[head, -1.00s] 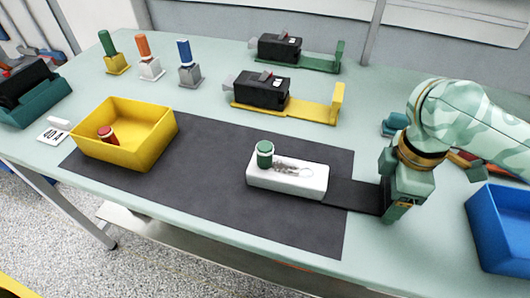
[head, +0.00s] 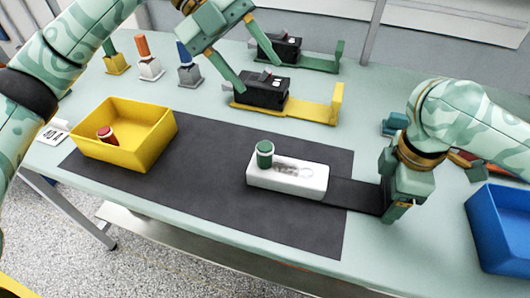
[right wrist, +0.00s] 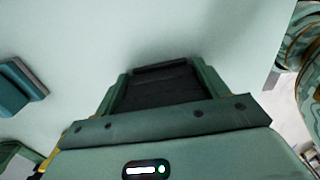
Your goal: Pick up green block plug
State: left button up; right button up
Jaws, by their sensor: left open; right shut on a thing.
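A green round plug (head: 265,154) stands upright in the left end of a white block (head: 287,180), which lies on the dark mat. My left gripper (head: 259,72) is open and empty, above the black devices at the back, well apart from the plug. My right gripper (head: 392,207) is shut on a flat black strip (head: 356,195) that runs to the white block's right end. The black strip also shows between the fingers in the right wrist view (right wrist: 160,88). A green-handled piece on a yellow base (head: 116,64) stands at the back left, partly hidden by my left arm.
A yellow bin (head: 152,146) holding a red plug (head: 107,135) stands left on the mat (head: 220,200). Orange (head: 143,46) and blue (head: 184,51) pieces stand behind. A black device on a yellow bracket (head: 310,109) lies behind the block. A blue bin (head: 500,245) is at right.

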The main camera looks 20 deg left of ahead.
aim_at(265, 146)
pick_arm(q)
jog(key=s+d+f+m+y, duration=0.1)
jog(key=f+y, duration=0.1)
jog(key=f, duration=0.1)
jog(key=s+d+f+m+t+y, duration=0.1)
jog(key=s+f+y, duration=0.1)
jog(key=y, duration=0.1)
jog(key=s+d+f+m+y, duration=0.1)
jog(key=f+m+y, duration=0.1)
jog(key=f+y, duration=0.1)
jog(key=shift+s+d+f, duration=0.2)
jog(key=shift+s+f, duration=0.1)
jog(key=shift+f, duration=0.05)
jog(key=f, duration=0.5)
jog(key=shift+w+d+f, duration=0.2)
jog(key=shift+w+f, duration=0.1)
jog(key=shift+f, duration=0.1)
grip_shut()
